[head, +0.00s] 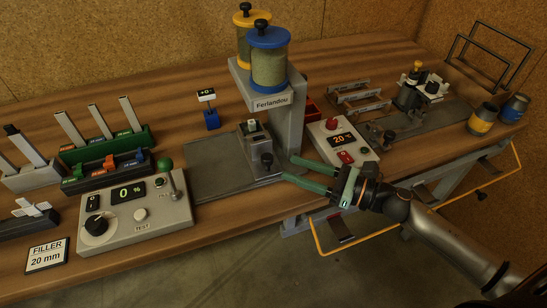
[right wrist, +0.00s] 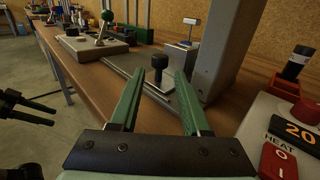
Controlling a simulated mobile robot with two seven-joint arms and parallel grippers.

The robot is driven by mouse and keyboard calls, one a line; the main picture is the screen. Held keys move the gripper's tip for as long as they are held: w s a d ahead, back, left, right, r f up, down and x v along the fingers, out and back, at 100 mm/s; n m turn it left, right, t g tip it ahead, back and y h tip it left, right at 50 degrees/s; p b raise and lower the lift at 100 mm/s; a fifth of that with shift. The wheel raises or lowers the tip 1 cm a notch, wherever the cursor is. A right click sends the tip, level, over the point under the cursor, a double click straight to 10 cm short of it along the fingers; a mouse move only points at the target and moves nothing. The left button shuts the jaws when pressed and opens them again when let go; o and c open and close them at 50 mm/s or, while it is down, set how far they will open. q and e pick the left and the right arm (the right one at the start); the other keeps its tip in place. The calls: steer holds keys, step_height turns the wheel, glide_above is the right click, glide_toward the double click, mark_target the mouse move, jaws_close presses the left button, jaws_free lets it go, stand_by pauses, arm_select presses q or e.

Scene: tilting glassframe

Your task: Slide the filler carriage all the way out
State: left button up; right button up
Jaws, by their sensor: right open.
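The filler carriage (head: 255,138) is a small grey block with an upright black knob (head: 267,160) at its front. It sits on a grey base plate (head: 215,168) beside the column of the filler (head: 270,100), which is labelled Ferlandou. My right gripper (head: 290,168) has long green fingers, open and empty, pointing left at the knob. In the right wrist view the knob (right wrist: 159,63) appears between and just beyond the fingertips (right wrist: 159,73); I see no contact.
A control box (head: 135,205) reading 0 % with a green-knobbed lever stands left of the plate. A heat box (head: 340,140) reading 20 stands right of the column, close to my right gripper. A yellow rail (head: 370,235) runs along the bench front.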

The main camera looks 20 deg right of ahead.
mark_target(272, 161)
steer(key=shift+p+x, duration=0.6)
steer(key=shift+x, duration=2.4)
steer(key=shift+c, duration=0.2)
jaws_close()
steer(key=shift+a, duration=0.1)
